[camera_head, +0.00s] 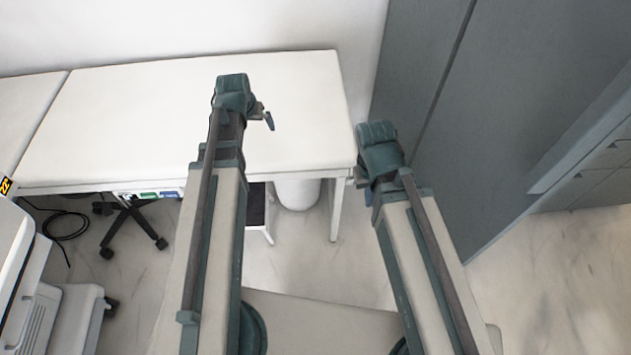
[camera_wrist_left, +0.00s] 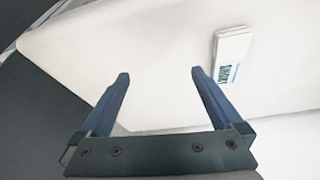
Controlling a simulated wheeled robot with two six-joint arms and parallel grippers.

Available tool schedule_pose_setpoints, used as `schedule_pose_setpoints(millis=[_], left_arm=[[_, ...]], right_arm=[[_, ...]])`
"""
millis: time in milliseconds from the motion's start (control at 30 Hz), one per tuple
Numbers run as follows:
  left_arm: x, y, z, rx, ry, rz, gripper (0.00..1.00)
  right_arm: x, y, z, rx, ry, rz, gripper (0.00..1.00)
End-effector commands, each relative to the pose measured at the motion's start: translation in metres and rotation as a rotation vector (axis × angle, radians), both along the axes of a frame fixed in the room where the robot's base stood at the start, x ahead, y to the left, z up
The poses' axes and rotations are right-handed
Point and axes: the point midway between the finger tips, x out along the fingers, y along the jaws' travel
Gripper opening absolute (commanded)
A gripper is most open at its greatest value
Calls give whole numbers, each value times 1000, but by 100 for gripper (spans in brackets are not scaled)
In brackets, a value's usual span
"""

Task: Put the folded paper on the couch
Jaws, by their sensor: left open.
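The folded paper (camera_wrist_left: 232,55), white with blue print on its edge, lies flat on the white couch (camera_wrist_left: 150,40) in the left wrist view. I cannot make it out in the head view, where my left arm covers part of the couch (camera_head: 120,120). My left gripper (camera_wrist_left: 158,75) is open and empty over the couch, with the paper to the right of its fingers and apart from them. In the head view its fingertip (camera_head: 269,121) shows beside the wrist. My right gripper (camera_head: 362,186) is by the couch's front right corner, its fingers mostly hidden behind the wrist.
A tall grey cabinet (camera_head: 480,110) stands to the right. Under the couch are a white bin (camera_head: 297,193) and a dark wheeled base (camera_head: 130,222). A white machine (camera_head: 18,260) stands at the left edge. The visible couch top left of my left arm is clear.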

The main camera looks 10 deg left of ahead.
Motion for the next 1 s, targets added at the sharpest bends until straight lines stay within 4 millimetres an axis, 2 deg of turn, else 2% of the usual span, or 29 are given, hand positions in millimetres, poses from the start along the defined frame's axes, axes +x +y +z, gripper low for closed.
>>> schedule_pose_setpoints(millis=[33, 100, 200, 300, 400, 500, 600, 1000], left_arm=[[-20, -44, -4, 3, 53, -66, 100], [-45, -89, -9, 15, 128, -134, 100], [-83, -141, -13, 42, 226, -222, 100], [-120, -178, -15, 78, 308, -292, 100], [-150, -201, -16, 113, 369, -342, 100], [-169, -214, -15, 139, 408, -373, 100], [-179, -220, -15, 155, 428, -389, 100], [-181, -221, -12, 158, 434, -391, 100]], right_arm=[[0, 0, 0, 0, 0, 0, 0], [0, 0, 0, 0, 0, 0, 0], [0, 0, 0, 0, 0, 0, 0], [0, 0, 0, 0, 0, 0, 0], [0, 0, 0, 0, 0, 0, 0], [0, 0, 0, 0, 0, 0, 0], [0, 0, 0, 0, 0, 0, 0], [0, 0, 3, 0, 0, 0, 0]])
